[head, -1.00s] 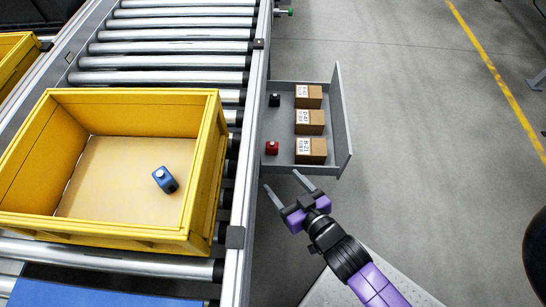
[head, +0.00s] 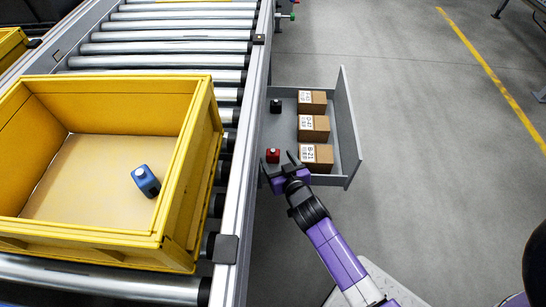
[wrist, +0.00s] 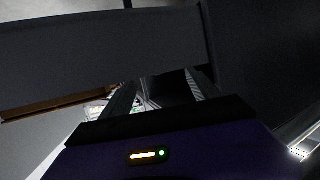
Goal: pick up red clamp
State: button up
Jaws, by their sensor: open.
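The red clamp (head: 273,155) is a small red block with a white spot on top. It sits in the near left part of the grey drawer (head: 350,130), beside the conveyor. My gripper (head: 277,158) is open at the drawer's near end, its fingers pointing into the drawer close to the clamp. From the head view I cannot tell whether the fingers touch it. The wrist view is dark and shows the two fingers (wrist: 160,95) apart near a grey drawer wall; I cannot make out the clamp there.
Several brown boxes (head: 313,127) stand along the drawer's right side, the nearest close to my gripper. A black clamp (head: 276,105) sits at the drawer's far left. A yellow crate (head: 185,170) holding a blue clamp (head: 146,181) stands on the roller conveyor (head: 165,48).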

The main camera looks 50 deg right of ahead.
aim_at(272, 150)
jog(key=shift+b+x, duration=0.5)
jog(key=shift+x, duration=2.3)
jog(key=shift+d+r, duration=0.1)
jog(key=shift+r, duration=0.05)
jog(key=c, duration=1.4)
jog(key=shift+r, duration=0.15)
notch_tip(272, 150, up, 7)
jog(key=p, duration=0.3)
jog(key=s+a, duration=0.3)
jog(key=s, duration=0.2)
jog(key=s+a, duration=0.3)
jog(key=s, duration=0.2)
jog(key=s+a+p, duration=0.1)
jog(key=s+a, duration=0.2)
jog(key=s, duration=0.2)
jog(key=shift+s, duration=0.35)
jog(key=shift+f, duration=0.2)
